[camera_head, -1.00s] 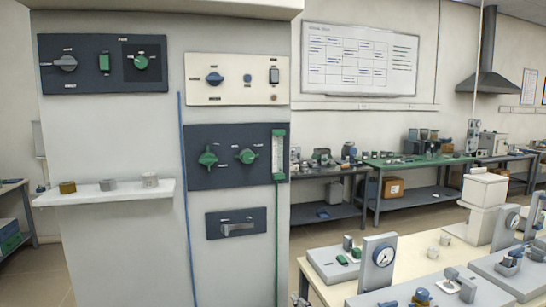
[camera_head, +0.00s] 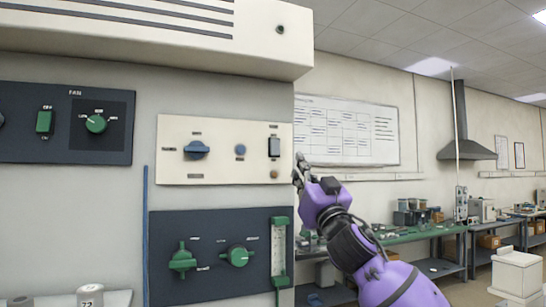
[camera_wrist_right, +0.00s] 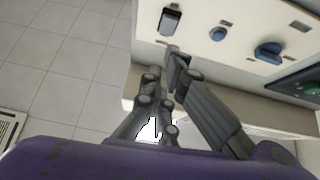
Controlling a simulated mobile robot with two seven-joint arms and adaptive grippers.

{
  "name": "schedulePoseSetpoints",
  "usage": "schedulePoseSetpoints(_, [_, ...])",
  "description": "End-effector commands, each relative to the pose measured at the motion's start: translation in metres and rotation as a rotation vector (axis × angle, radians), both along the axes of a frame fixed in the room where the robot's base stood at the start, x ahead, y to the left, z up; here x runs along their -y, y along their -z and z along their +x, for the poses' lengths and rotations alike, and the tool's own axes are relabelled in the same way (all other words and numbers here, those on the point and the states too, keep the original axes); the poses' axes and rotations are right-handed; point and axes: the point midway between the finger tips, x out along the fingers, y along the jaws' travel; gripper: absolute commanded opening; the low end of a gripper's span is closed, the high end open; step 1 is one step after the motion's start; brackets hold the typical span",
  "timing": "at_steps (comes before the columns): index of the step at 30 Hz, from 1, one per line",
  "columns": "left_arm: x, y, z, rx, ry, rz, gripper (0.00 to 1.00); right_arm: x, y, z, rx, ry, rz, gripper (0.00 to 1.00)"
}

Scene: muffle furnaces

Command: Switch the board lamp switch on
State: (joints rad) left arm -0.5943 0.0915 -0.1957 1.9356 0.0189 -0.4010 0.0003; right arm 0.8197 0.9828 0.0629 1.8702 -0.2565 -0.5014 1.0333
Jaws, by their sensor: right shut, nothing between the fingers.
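A cream panel (camera_head: 225,170) on the grey cabinet carries a dark rocker switch (camera_head: 274,147) near its right end, with print too small to read. The rocker also shows at the top of the right wrist view (camera_wrist_right: 171,20). Its on or off position is not clear. My right gripper (camera_head: 299,166) is shut and empty, just right of and slightly below the rocker, by the panel's right edge. In the wrist view its fingers (camera_wrist_right: 166,65) point towards the panel below the rocker, apart from it. My left gripper is out of view.
The cream panel also has a blue knob (camera_head: 197,150) and a round blue button (camera_head: 240,150). A dark panel (camera_head: 210,275) with green knobs lies below, and another (camera_head: 60,150) is left. A cream overhang (camera_head: 170,45) juts out above. Benches stand beyond on the right.

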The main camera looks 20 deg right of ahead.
Motion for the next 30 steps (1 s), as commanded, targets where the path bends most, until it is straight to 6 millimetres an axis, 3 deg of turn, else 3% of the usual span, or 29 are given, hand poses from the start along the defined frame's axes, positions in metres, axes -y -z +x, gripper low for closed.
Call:
schedulePoseSetpoints(11, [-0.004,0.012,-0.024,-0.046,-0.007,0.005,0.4,0.0,0.001,0.0,0.0,-0.031,0.044,0.0])
schedulePoseSetpoints(17, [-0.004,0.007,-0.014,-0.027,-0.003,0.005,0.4,0.001,-0.004,0.006,0.001,-0.031,0.043,0.0])
schedulePoseSetpoints(24, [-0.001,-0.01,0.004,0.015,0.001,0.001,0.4,0.003,-0.034,0.037,0.007,-0.029,0.044,0.0])
schedulePoseSetpoints(30, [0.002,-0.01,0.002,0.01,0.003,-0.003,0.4,0.005,-0.058,0.072,0.005,-0.029,0.044,0.0])
